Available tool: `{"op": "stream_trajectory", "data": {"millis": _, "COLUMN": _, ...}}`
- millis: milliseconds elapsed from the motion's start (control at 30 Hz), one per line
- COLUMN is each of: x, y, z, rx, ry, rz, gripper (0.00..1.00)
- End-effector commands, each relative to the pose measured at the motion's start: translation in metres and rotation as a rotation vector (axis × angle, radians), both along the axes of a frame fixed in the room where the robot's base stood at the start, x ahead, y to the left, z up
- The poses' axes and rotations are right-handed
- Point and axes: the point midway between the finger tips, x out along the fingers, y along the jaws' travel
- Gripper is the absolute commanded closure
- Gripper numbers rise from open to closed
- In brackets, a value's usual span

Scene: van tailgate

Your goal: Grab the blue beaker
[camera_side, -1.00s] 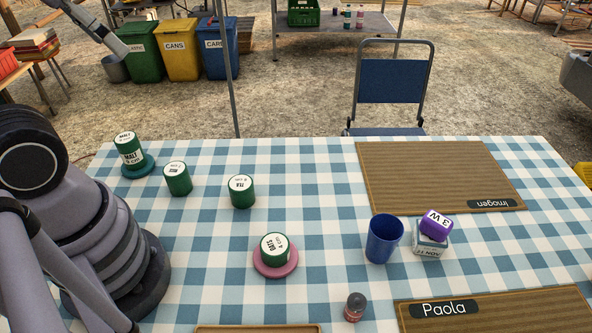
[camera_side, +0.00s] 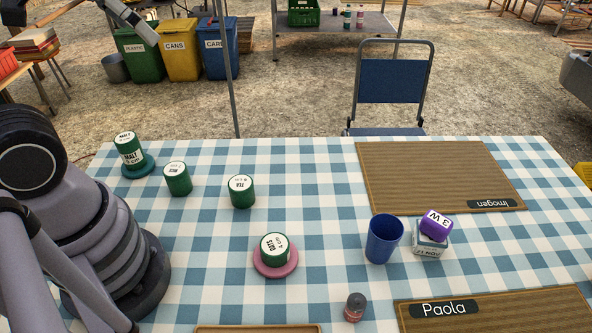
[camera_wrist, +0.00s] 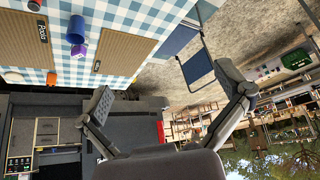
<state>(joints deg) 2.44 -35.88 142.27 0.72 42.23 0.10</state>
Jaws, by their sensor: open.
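The blue beaker (camera_side: 383,240) stands upright on the checked table, just left of a purple block (camera_side: 436,225) that rests on a white block (camera_side: 429,246). The beaker also shows in the wrist view (camera_wrist: 76,30), at the upper left, with the purple block beside it. My gripper (camera_wrist: 168,92) is open and empty, its two fingers spread wide. It is up away from the table, well apart from the beaker.
Green tins stand on the table's left, one on a pink disc (camera_side: 276,262) and one on a teal disc (camera_side: 138,168). A small grey-and-red jar (camera_side: 354,307) is in front of the beaker. Brown mats (camera_side: 440,175) lie on the right. A blue chair (camera_side: 390,82) stands behind.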

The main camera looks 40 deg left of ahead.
Motion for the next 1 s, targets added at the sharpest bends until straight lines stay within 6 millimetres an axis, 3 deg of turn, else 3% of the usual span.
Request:
{"op": "stream_trajectory", "data": {"millis": 167, "x": 0.094, "y": -0.034, "z": -0.019, "rx": 0.013, "ry": -0.109, "rz": -0.132, "gripper": 0.01}}
{"op": "stream_trajectory", "data": {"millis": 300, "x": 0.159, "y": -0.078, "z": -0.048, "rx": 0.003, "ry": -0.218, "rz": -0.247, "gripper": 0.01}}
{"op": "stream_trajectory", "data": {"millis": 500, "x": 0.219, "y": -0.157, "z": -0.109, "rx": -0.050, "ry": -0.371, "rz": -0.416, "gripper": 0.01}}
{"op": "stream_trajectory", "data": {"millis": 667, "x": 0.232, "y": -0.223, "z": -0.171, "rx": -0.124, "ry": -0.486, "rz": -0.544, "gripper": 0.01}}
{"op": "stream_trajectory", "data": {"millis": 800, "x": 0.221, "y": -0.267, "z": -0.223, "rx": -0.204, "ry": -0.571, "rz": -0.633, "gripper": 0.01}}
{"op": "stream_trajectory", "data": {"millis": 1000, "x": 0.197, "y": -0.298, "z": -0.265, "rx": -0.289, "ry": -0.648, "rz": -0.699, "gripper": 0.01}}
